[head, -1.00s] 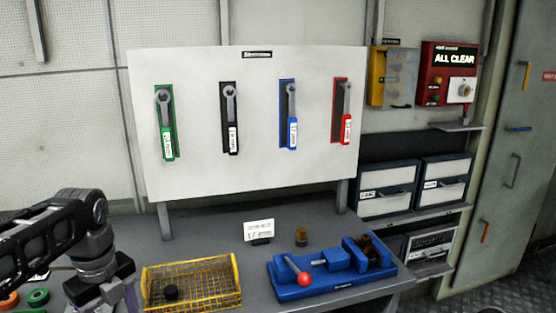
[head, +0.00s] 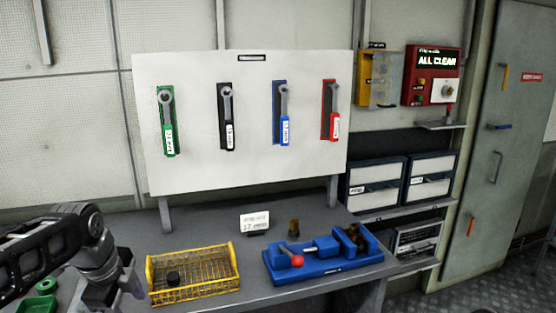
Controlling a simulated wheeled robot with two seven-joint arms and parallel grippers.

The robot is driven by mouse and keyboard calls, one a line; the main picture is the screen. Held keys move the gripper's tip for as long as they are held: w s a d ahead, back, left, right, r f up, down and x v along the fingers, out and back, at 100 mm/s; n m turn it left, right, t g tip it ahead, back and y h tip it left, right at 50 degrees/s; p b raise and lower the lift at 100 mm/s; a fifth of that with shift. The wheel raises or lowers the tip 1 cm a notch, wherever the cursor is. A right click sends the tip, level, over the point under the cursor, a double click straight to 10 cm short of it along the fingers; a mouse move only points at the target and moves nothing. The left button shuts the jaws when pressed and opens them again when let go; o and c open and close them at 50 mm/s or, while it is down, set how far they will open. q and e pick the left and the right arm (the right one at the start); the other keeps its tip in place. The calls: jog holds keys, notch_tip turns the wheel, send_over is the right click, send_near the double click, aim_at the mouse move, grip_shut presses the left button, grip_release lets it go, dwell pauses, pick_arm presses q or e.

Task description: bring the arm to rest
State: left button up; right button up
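My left arm comes in from the left edge in the head view. Its gripper (head: 108,294) is at the lower left, over the bench front, left of the yellow wire basket (head: 194,275). The gripper points down and its fingertips are not clear at the picture's bottom edge, so I cannot tell if it is open. No held object shows. My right gripper is not in view.
A blue vise (head: 322,258) with a red-knobbed handle stands right of the basket. A small card (head: 254,222) and a brass-coloured piece (head: 294,228) stand behind. A white board (head: 245,165) holds wrenches.

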pick_arm(q)
jog(key=w+d+f+n+t+h, duration=0.1)
jog(key=w+d+f+n, duration=0.2)
jog(key=d+f+n, duration=0.3)
jog(key=w+d+f+n+t+h, duration=0.15)
jog(key=w+d+f+n, duration=0.25)
jog(key=f, duration=0.4)
jog(key=s+d+f+n, duration=0.2)
jog(key=d+f+n, duration=0.1)
jog(key=f, duration=0.3)
jog(key=s+d+f+n, duration=0.2)
jog(key=d+f+n, duration=0.1)
jog(key=f, duration=0.3)
jog(key=s+d+f+n+g, duration=0.1)
jog(key=s+d+f, duration=0.3)
jog(key=s+f, duration=0.4)
jog(key=s+d+f+n+g+h, duration=0.1)
jog(key=s+d+f+g, duration=0.3)
jog(key=s+f, duration=0.4)
jog(key=s+n, duration=0.1)
jog(key=s, duration=0.6)
jog(key=shift+s+d+f+n, duration=0.2)
jog(key=shift+d+f+n, duration=0.05)
jog(key=shift+n, duration=0.05)
jog(key=shift+f, duration=0.1)
